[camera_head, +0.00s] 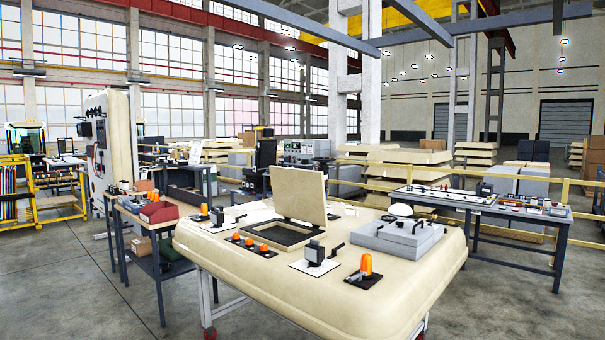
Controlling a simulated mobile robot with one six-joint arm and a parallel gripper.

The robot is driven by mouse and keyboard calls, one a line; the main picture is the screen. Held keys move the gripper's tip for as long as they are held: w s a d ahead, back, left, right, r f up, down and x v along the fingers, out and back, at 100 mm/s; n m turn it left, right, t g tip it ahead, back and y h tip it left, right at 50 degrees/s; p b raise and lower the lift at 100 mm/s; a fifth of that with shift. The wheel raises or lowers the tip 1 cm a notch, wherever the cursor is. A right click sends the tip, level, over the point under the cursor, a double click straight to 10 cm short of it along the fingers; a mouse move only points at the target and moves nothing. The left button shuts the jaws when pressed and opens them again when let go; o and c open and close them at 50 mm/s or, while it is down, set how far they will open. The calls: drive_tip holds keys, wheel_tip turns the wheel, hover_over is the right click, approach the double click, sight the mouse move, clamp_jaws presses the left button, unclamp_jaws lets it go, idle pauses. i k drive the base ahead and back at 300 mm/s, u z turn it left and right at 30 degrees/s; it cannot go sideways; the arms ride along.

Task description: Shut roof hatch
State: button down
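The roof hatch lid (299,194) is a flat cream panel in the head camera view. It stands raised, nearly upright, at the right and back edge of a dark rectangular opening (278,235). The opening is in the top of a cream cab roof panel (365,297) on a wheeled trolley. The dark frame around the opening is visible, and its inside is only partly seen. My gripper is not in this view, and nothing is seen touching the lid.
Orange beacons (366,265) and levers stand on the roof panel, with a grey box (397,238) right of the hatch. A workbench with a red box (160,212) stands left, another bench (477,197) right. Floor at the front left (80,290) is clear.

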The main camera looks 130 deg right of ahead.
sight(300, 195)
drive_tip(key=z, duration=0.3)
drive_tip(key=i, duration=0.4)
drive_tip(key=z, duration=0.25)
drive_tip(key=k, duration=0.2)
drive_tip(key=z, duration=2.45)
drive_tip(key=k, duration=0.2)
drive_tip(key=z, duration=1.6)
